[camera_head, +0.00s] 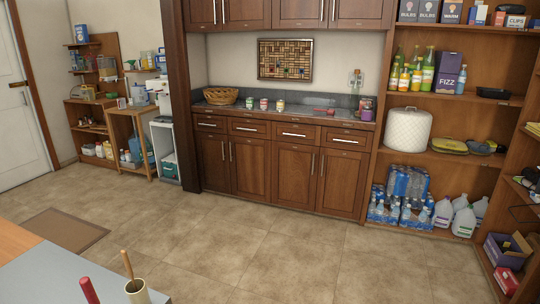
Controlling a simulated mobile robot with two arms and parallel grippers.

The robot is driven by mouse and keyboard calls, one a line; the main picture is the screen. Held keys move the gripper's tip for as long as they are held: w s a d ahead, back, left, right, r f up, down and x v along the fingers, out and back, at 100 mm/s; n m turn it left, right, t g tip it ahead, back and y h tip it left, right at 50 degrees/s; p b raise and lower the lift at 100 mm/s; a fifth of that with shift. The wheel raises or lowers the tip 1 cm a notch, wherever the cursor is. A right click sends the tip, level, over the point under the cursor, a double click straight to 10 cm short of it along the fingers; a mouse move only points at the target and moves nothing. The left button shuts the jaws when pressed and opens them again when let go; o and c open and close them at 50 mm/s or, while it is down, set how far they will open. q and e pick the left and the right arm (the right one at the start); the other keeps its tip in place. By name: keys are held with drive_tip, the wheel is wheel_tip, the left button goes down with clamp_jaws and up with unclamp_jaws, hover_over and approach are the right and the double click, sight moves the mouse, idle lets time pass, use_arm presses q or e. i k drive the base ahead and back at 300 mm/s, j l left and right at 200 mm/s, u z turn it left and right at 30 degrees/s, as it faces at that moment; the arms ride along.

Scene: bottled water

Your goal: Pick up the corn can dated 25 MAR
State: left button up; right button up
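Three small can-like containers stand in a row on the far counter (225,109), beside a wicker basket. Neither of my grippers is in view.
A wicker basket (221,96) sits left of the cans, and a red item (324,111) lies to their right. Bottled water (402,196) and white jugs (463,221) fill the low right shelf. A grey-topped table (70,277) is at front left. The tiled floor (250,245) between is clear.

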sight(280, 104)
drive_tip(key=i+l, duration=0.25)
drive_tip(key=i, duration=0.25)
drive_tip(key=i+l+z, duration=0.15)
drive_tip(key=i, duration=0.35)
drive_tip(key=i+l, duration=0.25)
drive_tip(key=i, duration=0.3)
drive_tip(key=i+l+z, duration=0.15)
drive_tip(key=i, duration=0.35)
drive_tip(key=i+j+z, duration=0.2)
drive_tip(key=i+j, duration=0.8)
drive_tip(key=j+z, duration=0.2)
drive_tip(key=j, duration=2.75)
drive_tip(key=k, duration=0.05)
